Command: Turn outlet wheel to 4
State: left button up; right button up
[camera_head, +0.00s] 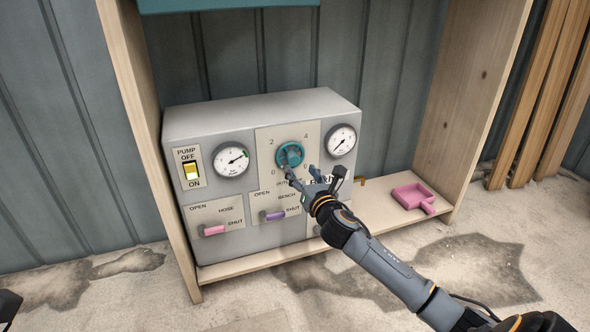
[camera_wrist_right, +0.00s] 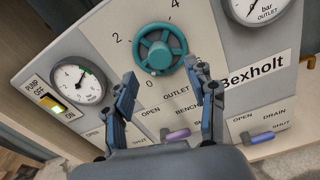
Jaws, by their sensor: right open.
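The teal outlet wheel (camera_head: 290,155) sits on the front of a grey panel box, inside a printed scale with 0, 2 and 4. In the right wrist view the wheel (camera_wrist_right: 160,49) has a small pale mark at its lower rim, close to the 0. My right gripper (camera_head: 312,179) is open in front of the panel, just below and right of the wheel. In the right wrist view its two fingers (camera_wrist_right: 167,76) stand apart below the wheel, with nothing between them. Contact with the wheel cannot be told.
The box has a yellow pump switch (camera_head: 191,170), a pink hose lever (camera_head: 213,230), a purple bench lever (camera_head: 273,215), a left gauge (camera_head: 230,160) and an outlet gauge (camera_head: 341,141). Wooden uprights flank the box.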

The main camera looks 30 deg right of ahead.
aim_at(294, 161)
jog(key=shift+b+x, duration=0.85)
jog(key=shift+x, duration=1.8)
jog(key=shift+c, duration=0.4)
jog(key=c, duration=1.1)
